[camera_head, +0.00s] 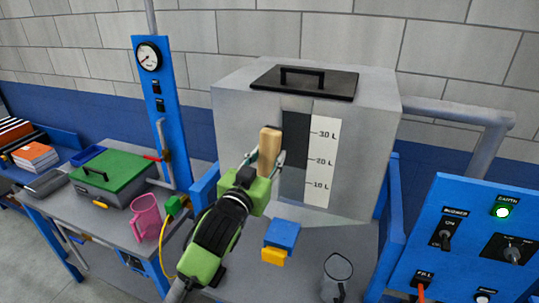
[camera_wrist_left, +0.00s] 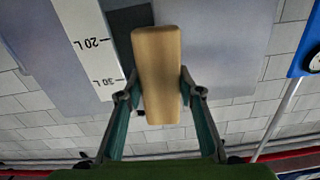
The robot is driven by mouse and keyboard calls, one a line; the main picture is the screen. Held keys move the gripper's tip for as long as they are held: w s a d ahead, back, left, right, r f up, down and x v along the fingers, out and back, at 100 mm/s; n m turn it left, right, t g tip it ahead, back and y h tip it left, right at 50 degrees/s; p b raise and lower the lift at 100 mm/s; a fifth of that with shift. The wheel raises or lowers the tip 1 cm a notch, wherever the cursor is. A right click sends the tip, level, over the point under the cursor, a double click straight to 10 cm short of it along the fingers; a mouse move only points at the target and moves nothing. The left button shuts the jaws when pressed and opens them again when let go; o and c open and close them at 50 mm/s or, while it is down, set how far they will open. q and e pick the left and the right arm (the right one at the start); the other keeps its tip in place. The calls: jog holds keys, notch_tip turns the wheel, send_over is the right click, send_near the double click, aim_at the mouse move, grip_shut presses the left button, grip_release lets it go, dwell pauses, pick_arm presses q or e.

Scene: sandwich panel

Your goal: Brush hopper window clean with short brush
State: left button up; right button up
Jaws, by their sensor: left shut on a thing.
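The hopper (camera_head: 245,125) is a grey box with a black handled lid on top. Its dark window strip (camera_head: 295,165) runs down the front, left of a white litre scale (camera_head: 321,160). My left gripper (camera_head: 266,160) is shut on the short brush (camera_head: 271,140) and holds it up in front of the hopper, at the window's left edge. In the left wrist view the brush (camera_wrist_left: 158,70) shows as a pale wooden block between the fingers (camera_wrist_left: 160,92), partly covering the dark window (camera_wrist_left: 130,20). Its bristles are hidden, and I cannot tell whether it touches the window.
A blue and yellow part (camera_head: 282,238) sits below the hopper, with a clear jug (camera_head: 337,275) to its right. A pink jug (camera_head: 146,217) and a green-lidded box (camera_head: 115,172) stand on the left bench. A blue control panel (camera_head: 460,240) is at the right.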

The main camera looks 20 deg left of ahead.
pick_arm(q)
jog(key=shift+s, duration=1.55)
jog(key=shift+f, duration=0.1)
